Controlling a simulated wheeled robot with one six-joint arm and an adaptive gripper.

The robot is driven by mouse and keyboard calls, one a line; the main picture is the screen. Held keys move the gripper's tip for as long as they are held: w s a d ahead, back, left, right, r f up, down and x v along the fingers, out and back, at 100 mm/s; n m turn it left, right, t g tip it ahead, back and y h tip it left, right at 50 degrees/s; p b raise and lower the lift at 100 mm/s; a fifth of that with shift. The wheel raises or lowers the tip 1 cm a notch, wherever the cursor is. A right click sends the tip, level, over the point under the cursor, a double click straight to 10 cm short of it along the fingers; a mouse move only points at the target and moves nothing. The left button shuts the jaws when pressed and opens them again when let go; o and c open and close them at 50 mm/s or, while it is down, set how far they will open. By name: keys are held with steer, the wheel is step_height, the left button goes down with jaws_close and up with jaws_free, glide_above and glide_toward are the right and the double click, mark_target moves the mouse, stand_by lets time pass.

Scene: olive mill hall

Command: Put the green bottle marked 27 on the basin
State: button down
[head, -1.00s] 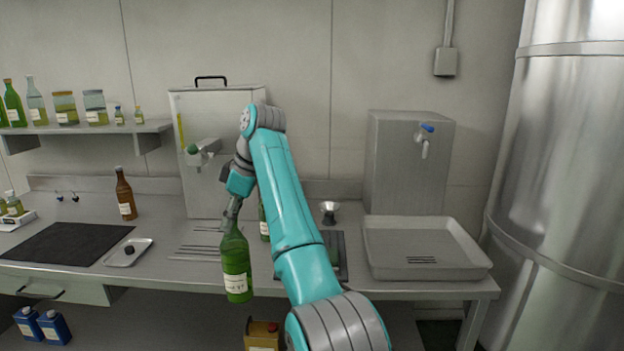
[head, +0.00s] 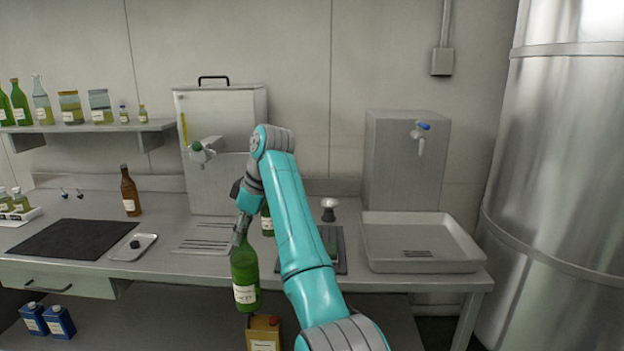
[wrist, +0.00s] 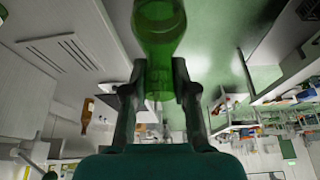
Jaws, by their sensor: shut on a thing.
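The green bottle with a white label (head: 245,280) hangs upright from my gripper (head: 241,232), in front of the counter's front edge. The label's number is too small to read surely. In the wrist view the gripper's fingers (wrist: 158,85) are shut on the green bottle (wrist: 160,30) at its neck. The basin (head: 420,262) is a shallow grey tray with a slotted floor at the right end of the counter. It looks empty and stands to the right of my gripper, beyond my arm.
A blue-handled tap (head: 422,135) juts from a metal box above the basin. A second green bottle (head: 267,222) stands behind my arm, partly hidden. A brown bottle (head: 130,192) stands left.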

steer(key=s+d+f+m+t+h, duration=0.1)
steer(key=d+f+m, duration=0.2)
steer(key=d+f, duration=0.55)
steer(key=s+d+f+m+t, duration=0.1)
steer(key=d+f+m, duration=0.25)
steer(key=f, duration=1.05)
steer(key=s+d+f+m+t+h, duration=0.1)
steer(key=d+f+m, duration=0.1)
steer(key=d+f, duration=0.65)
steer(key=s+d+f+m+h, duration=0.1)
steer(key=s+d+f+m, duration=0.3)
steer(key=s+d+f, duration=0.3)
steer(key=s+d+f+m+t+h, duration=0.1)
steer(key=s+d+f+m, duration=0.3)
steer(key=s+f, duration=0.9)
steer(key=s+d, duration=0.2)
steer(key=d, duration=0.1)
steer(key=shift+d+f+h, duration=0.2)
steer(key=shift+f+h, duration=0.1)
